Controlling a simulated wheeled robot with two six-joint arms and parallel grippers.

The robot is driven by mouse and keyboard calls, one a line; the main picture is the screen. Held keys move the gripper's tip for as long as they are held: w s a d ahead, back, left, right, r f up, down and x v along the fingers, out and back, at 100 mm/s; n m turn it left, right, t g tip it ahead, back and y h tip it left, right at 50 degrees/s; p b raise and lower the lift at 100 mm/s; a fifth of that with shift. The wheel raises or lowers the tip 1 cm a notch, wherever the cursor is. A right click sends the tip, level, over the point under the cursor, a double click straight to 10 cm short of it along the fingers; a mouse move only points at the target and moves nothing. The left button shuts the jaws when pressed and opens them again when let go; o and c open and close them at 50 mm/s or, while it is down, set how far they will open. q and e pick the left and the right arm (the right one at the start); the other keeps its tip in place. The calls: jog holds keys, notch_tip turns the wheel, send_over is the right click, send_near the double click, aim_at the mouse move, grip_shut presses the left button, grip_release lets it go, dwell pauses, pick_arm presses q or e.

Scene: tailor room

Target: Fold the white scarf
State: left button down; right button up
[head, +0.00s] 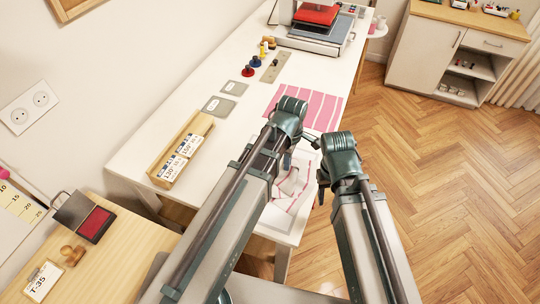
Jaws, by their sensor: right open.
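The white scarf with red-pink stripes (291,196) lies on the near right part of the white table (219,138). Part of it is hidden behind my arms, and its shape looks uneven between them. My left gripper (287,161) is over the scarf's far side, mostly hidden by its own wrist, so I cannot tell its jaws. My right gripper (321,190) is open at the scarf's right side, by the table's right edge. I cannot tell whether either gripper touches the cloth.
A pink striped cloth (318,108) lies flat just beyond the scarf. A wooden holder with labels (178,152), grey cards (219,107), several stamps (255,61) and a heat press (317,30) stand along the table. A wooden side table (121,257) is at lower left.

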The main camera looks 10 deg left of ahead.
pick_arm(q)
jog(key=d+f+b, duration=0.1)
jog(key=f, duration=0.1)
jog(key=d+f+b, duration=0.3)
jog(key=d+f, duration=0.1)
jog(key=shift+s+d+f+b, duration=0.1)
jog(key=shift+s+d+b, duration=0.1)
jog(key=shift+s+b, duration=0.2)
grip_release()
dwell(0.4)
jog(key=shift+d, duration=0.1)
